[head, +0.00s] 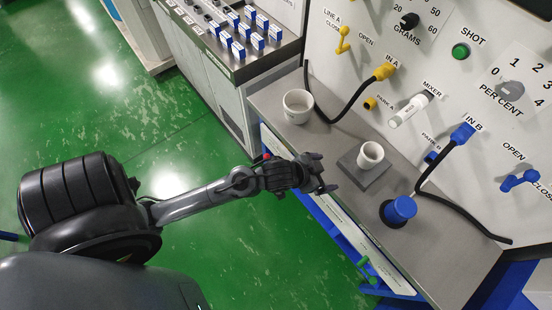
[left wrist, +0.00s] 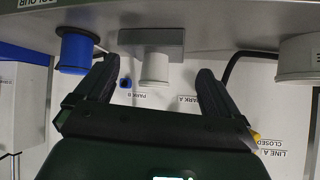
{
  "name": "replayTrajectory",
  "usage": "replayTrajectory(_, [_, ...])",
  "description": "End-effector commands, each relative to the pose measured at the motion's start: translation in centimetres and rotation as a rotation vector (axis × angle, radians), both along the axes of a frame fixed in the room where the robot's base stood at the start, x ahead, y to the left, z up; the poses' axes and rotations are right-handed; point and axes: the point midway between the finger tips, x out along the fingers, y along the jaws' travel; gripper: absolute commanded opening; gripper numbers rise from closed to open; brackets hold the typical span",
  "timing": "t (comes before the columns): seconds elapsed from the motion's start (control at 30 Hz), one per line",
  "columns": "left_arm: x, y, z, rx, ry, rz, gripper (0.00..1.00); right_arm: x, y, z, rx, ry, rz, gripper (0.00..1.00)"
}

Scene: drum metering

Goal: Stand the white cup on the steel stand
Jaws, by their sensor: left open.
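The small white cup (head: 371,154) is upright on the square grey steel stand (head: 350,175) on the bench, toward the far part of its top. In the left wrist view, which is upside down, the cup (left wrist: 154,70) rises from the stand (left wrist: 130,38). My left gripper (head: 327,172) is open, short of the stand on its left side in the head view. Its fingers point toward the cup, apart from it, with nothing between them. My right gripper is not in view.
A larger white vessel (head: 297,107) stands further back on the bench, and a blue round container (head: 398,211) stands nearer. Black hoses (head: 345,110) run from the upright panel beside the stand. A white mixer tube (head: 408,110) is mounted on the panel.

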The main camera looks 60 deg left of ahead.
Motion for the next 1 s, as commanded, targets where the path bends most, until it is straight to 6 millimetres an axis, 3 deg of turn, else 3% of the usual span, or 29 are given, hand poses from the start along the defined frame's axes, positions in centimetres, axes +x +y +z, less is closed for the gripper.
replayTrajectory(0.03, [-2.6, -0.1, -0.7, 0.013, 0.077, 0.021, 0.97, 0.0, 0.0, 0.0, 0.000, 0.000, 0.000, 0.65])
replayTrajectory(0.2, [-10.7, 0.2, -1.7, 0.063, 0.335, 0.059, 0.97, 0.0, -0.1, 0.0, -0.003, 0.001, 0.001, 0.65])
replayTrajectory(0.3, [-14.2, 0.3, -1.7, 0.070, 0.451, 0.063, 0.97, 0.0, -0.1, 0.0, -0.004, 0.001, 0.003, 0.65])
replayTrajectory(0.4, [-16.5, 0.3, -1.6, 0.071, 0.523, 0.061, 0.97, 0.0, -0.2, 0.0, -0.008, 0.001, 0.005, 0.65])
replayTrajectory(0.53, [-17.5, 0.3, -1.5, 0.071, 0.557, 0.058, 0.97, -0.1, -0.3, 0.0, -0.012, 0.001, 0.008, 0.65])
replayTrajectory(0.83, [-17.4, 0.3, -1.4, 0.072, 0.557, 0.059, 0.97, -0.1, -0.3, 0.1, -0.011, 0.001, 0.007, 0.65])
replayTrajectory(1.0, [-17.4, 0.3, -0.1, 0.072, 0.556, 0.059, 0.97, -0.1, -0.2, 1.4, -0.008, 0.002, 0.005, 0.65])
